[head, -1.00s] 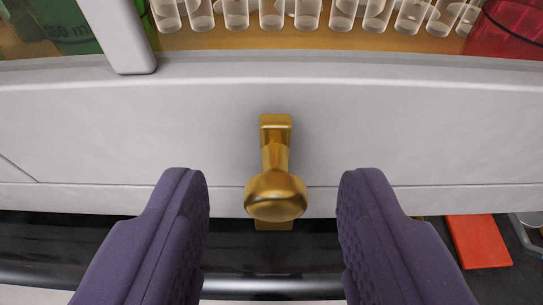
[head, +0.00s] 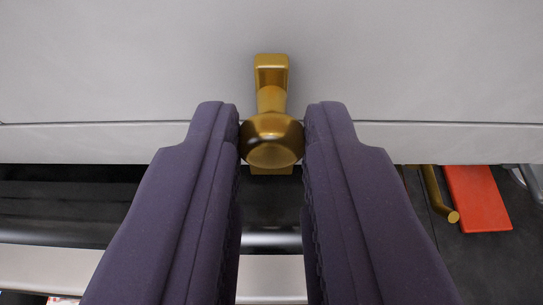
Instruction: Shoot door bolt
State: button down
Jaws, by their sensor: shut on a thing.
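The brass door bolt (head: 271,95) sits on the lower part of the pale grey cabinet door (head: 140,60), with a round knob (head: 272,142) standing out toward me. My gripper (head: 272,135) has its two purple padded fingers on either side of the knob, pressed against its left and right sides. A small brass piece (head: 272,169) shows just below the knob. The knob and fingers hide part of the bolt.
A horizontal seam crosses the door behind the knob. Below the door's lower edge is a dark area with a pale strip (head: 60,270). A red flat block (head: 478,197) and a brass rod (head: 439,196) lie at the lower right.

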jog(key=shift+s+f+b, duration=0.1)
jog(key=shift+f+b, duration=0.2)
jog(key=shift+f, duration=0.4)
jog(key=c, duration=1)
grip_release()
jog(key=v, duration=0.7)
jog(key=shift+s+r+b, duration=0.2)
jog(key=shift+s+b, duration=0.1)
jog(key=shift+b, duration=0.05)
jog(key=shift+w+b, duration=0.15)
jog(key=shift+b, duration=0.15)
